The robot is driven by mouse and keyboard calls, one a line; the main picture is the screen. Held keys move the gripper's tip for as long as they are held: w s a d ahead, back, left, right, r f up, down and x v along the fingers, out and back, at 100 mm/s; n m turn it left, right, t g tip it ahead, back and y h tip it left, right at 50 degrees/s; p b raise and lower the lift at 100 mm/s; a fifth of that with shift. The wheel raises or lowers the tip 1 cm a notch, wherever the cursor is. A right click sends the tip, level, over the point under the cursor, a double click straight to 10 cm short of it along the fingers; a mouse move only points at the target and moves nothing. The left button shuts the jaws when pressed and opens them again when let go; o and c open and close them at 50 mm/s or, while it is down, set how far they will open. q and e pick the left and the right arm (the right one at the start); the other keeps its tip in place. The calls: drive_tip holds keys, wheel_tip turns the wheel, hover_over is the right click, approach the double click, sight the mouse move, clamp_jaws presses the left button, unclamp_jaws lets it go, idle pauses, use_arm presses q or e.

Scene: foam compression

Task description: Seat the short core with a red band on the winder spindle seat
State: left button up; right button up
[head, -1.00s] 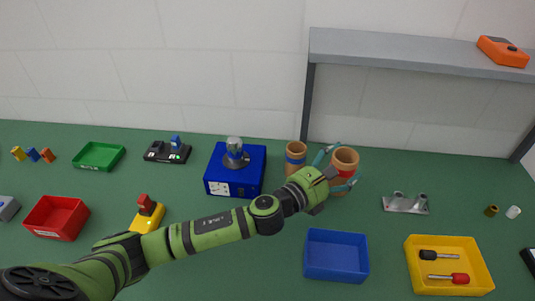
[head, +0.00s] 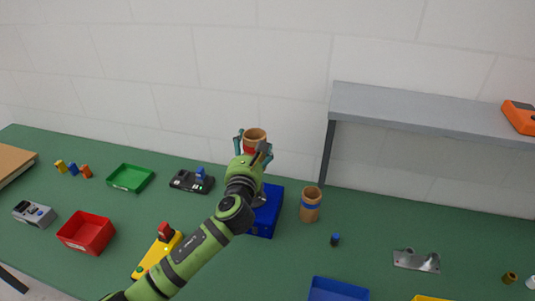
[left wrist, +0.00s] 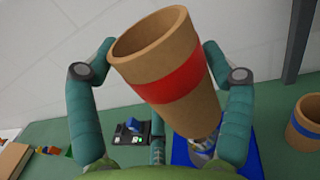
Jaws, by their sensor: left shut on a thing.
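My left gripper (head: 253,147) is shut on the short core with a red band (head: 254,135). It holds the core up in the air over the blue winder base (head: 265,219). The arm and hand hide most of the winder in the head view. In the left wrist view the tan hollow core (left wrist: 195,68) sits tilted between the two fingers. Part of the metal spindle seat (left wrist: 207,142) shows just below the core's lower end, which hides the rest. I cannot tell whether they touch. My right gripper is not in view.
A core with a blue band (head: 311,205) stands close to the winder's right. A black device (head: 190,182) lies left of the winder, and a grey shelf (head: 430,105) stands at the right. Table between is clear.

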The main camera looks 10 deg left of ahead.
use_arm(q)
drive_tip(key=shift+a+r+y, duration=0.1)
drive_tip(key=shift+a+y, duration=0.2)
drive_tip(key=shift+a, duration=0.25)
drive_tip(key=shift+f+b, duration=0.75)
drive_tip(key=shift+b, duration=0.15)
drive_tip(key=shift+f+b, duration=0.9)
drive_tip(key=shift+b, duration=0.25)
drive_tip(key=shift+f, duration=0.55)
drive_tip(key=shift+s+f, duration=0.1)
drive_tip(key=shift+p, duration=0.35)
drive_tip(key=shift+f+b, duration=2.9)
drive_tip(key=shift+f, duration=1.1)
